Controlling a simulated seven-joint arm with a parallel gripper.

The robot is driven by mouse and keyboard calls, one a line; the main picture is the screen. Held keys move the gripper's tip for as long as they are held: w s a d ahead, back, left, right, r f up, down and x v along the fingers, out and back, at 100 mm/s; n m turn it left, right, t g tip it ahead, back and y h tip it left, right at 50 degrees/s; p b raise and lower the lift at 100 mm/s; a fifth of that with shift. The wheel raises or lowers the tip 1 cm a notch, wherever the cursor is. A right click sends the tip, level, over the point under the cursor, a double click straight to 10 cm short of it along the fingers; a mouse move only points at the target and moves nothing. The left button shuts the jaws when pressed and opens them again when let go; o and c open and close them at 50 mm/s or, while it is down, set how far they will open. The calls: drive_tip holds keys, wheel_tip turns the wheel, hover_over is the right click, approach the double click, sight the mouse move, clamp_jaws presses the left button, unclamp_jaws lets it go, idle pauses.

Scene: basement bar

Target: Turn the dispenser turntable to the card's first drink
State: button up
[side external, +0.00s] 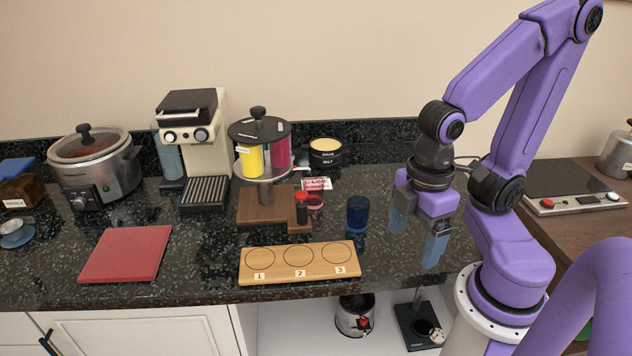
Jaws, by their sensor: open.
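The dispenser turntable (266,172) stands on a brown wooden base (262,207) at the back middle of the counter. Its round dark lid has a black knob on top. A yellow container (249,160) faces front left and a magenta one (277,153) faces right; its far side is hidden. A small white card with pink marks (317,184) stands behind the base's right end; its text is too small to read. My gripper (416,236) is open and empty, above the counter to the right of the dispenser and of a blue glass.
The blue glass (357,213) and a red-capped bottle (302,207) stand near the dispenser. A wooden board with numbered circles (300,276) lies in front. A red mat (127,254), coffee machine (196,145) and slow cooker (96,170) are left. A hotplate (572,187) is right.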

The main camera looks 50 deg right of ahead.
drive_tip(key=shift+w, duration=0.25)
drive_tip(key=c, duration=0.9)
drive_tip(key=w+m, duration=0.3)
drive_tip(key=shift+w+a+r+t, duration=0.1)
drive_tip(key=shift+a+r+t, duration=0.2)
drive_tip(key=shift+t, duration=0.1)
clamp_jaws()
drive_tip(key=w+d+r+m+t+h, duration=0.1)
drive_tip(key=w+r+m+t, duration=0.25)
drive_tip(key=w+m, duration=0.75)
drive_tip(key=w+r+m+t+h, duration=0.2)
drive_tip(key=w+r+m+t, duration=0.15)
drive_tip(key=w+m, duration=0.75)
drive_tip(key=g, duration=0.1)
approach(264, 172)
drive_tip(key=d+f, duration=0.1)
drive_tip(key=f, duration=0.1)
drive_tip(key=s+d+f, duration=0.1)
drive_tip(key=shift+s+d+f, duration=0.1)
drive_tip(key=shift+d+f, duration=0.25)
drive_tip(key=shift+f, duration=0.05)
drive_tip(key=shift+w+a, duration=0.2)
drive_tip(key=shift+w, duration=0.35)
drive_tip(key=shift+w+a, duration=0.25)
drive_tip(key=shift+w, duration=0.3)
drive_tip(key=shift+w+a, duration=0.3)
drive_tip(key=shift+w, duration=0.5)
